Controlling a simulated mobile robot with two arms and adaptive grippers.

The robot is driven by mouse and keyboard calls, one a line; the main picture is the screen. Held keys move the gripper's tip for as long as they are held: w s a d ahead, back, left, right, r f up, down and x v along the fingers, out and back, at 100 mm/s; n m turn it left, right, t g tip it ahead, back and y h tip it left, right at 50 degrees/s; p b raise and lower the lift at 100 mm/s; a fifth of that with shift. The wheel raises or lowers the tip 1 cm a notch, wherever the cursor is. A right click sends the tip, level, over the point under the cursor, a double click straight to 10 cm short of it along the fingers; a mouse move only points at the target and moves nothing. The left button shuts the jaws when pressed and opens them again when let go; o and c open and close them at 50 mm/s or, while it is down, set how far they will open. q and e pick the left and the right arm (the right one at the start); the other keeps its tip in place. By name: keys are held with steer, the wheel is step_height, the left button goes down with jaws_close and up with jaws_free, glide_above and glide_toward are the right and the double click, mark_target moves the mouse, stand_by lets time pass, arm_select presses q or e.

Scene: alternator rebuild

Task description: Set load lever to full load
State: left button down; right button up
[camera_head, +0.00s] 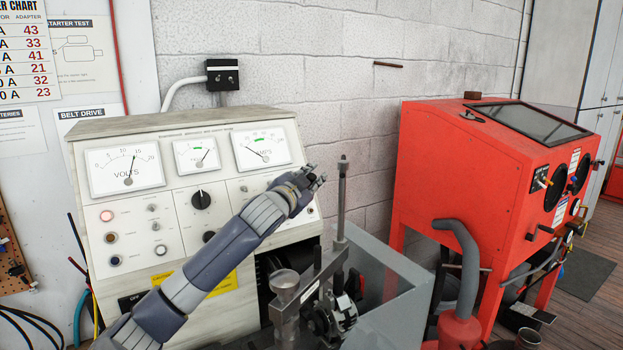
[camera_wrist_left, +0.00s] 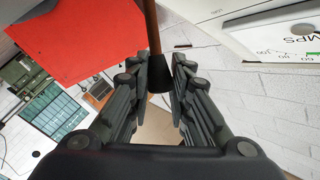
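An upright grey lever (camera_head: 342,205) with a small dark tip stands in front of the test bench's right side. In the left wrist view, a brownish rod with a dark flared end (camera_wrist_left: 158,78) lines up with the gap between the fingers; it looks like this lever. My left gripper (camera_head: 318,176) is just left of the lever's upper part, in front of the AMPS gauge's lower right. In the left wrist view the gripper (camera_wrist_left: 162,95) is open, with a clear gap. I cannot tell whether a finger touches the lever. My right gripper is not in view.
The test bench (camera_head: 225,140) with gauges and knobs stands behind my left arm. A clamp fixture (camera_head: 287,290) and an alternator (camera_head: 338,318) sit low in front. A grey open box (camera_head: 395,290) and a red blast cabinet (camera_head: 440,150) stand to the right.

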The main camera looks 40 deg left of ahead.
arm_select(q)
steer(key=shift+d+f+m+b, duration=0.2)
steer(key=shift+f+m+b, duration=0.1)
steer(key=shift+b, duration=0.3)
steer(key=shift+s+d+f+m+t+h+b, duration=0.2)
steer(key=shift+d+f+m+t+b, duration=0.45)
steer(key=shift+m+b, duration=0.95)
steer(key=shift+s+d+f+m+t+h+b, duration=0.15)
steer(key=shift+d+f+m+t+b, duration=0.55)
steer(key=shift+b, duration=1.7)
steer(key=shift+s+d+f+m+t+h+b, duration=0.1)
steer(key=shift+s+d+f+m+t+b, duration=0.2)
steer(key=shift+f+m+t+b, duration=1.25)
steer(key=shift+r+n+g+b, duration=0.25)
steer(key=shift+r+g+b, duration=0.15)
steer(key=shift+r+g, duration=0.35)
steer(key=c, duration=1.4)
jaws_free()
steer(key=shift+w, duration=0.1)
steer(key=shift+d, duration=0.1)
